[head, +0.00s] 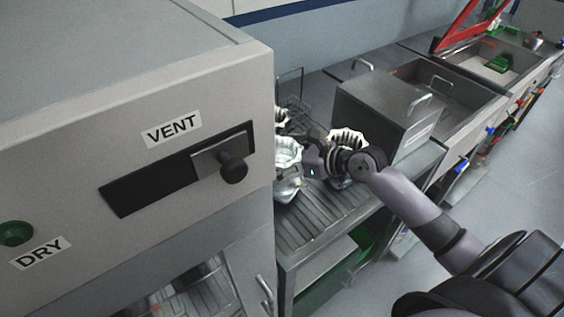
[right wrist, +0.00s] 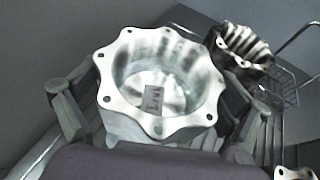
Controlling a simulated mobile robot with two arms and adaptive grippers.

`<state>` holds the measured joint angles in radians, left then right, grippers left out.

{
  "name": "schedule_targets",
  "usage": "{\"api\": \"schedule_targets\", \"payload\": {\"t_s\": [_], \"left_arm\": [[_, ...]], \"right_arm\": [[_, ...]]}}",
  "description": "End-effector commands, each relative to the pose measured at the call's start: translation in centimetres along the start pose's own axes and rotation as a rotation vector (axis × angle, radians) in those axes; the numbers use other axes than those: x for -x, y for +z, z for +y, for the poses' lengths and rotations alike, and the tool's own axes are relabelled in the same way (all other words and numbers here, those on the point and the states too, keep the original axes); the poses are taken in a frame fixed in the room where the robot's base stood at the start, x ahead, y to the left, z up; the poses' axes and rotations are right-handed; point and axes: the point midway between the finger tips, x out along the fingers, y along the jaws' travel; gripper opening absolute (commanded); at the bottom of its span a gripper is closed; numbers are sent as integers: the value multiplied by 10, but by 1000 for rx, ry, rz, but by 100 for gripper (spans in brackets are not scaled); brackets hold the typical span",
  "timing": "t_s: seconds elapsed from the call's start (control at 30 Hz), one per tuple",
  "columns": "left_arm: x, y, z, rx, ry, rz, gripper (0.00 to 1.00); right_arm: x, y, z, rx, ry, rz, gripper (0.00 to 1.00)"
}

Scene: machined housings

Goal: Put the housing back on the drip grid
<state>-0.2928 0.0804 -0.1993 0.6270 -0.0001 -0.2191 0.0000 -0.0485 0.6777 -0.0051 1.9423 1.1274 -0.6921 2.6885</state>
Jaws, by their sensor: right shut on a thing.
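A silvery machined housing (head: 287,153) with a scalloped rim is at the cabinet's right edge in the head view, partly hidden by the cabinet. My right gripper (head: 308,156) is shut on it. In the right wrist view the housing (right wrist: 122,82) sits between the two fingers, open end facing the camera, with a small label inside. The slatted drip grid (head: 312,215) lies below and in front of it. I cannot tell whether the housing touches the grid. My left gripper is not in view.
Another housing (head: 347,137) stands behind my right wrist. A further one (head: 280,118) is partly hidden by the cabinet (head: 190,90) marked VENT and DRY. A wire basket (head: 290,88) is at the back; a metal box with handles (head: 385,115) stands right. The front grid is clear.

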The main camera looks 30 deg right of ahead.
Motion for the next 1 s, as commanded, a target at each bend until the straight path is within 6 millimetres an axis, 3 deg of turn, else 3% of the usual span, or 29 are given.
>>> {"api": "schedule_targets", "payload": {"t_s": [0.2, 0.6, 0.63, 1.0], "left_arm": [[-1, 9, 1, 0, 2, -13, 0], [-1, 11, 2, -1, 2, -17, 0], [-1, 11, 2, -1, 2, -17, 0], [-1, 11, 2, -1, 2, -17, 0]], "right_arm": [[-9, -18, -1, 1, -2, -8, 34], [-10, -22, -1, 0, -2, -8, 34], [-11, -25, 0, -1, 0, 0, 97], [-10, -25, 0, 0, 0, 0, 100]]}}
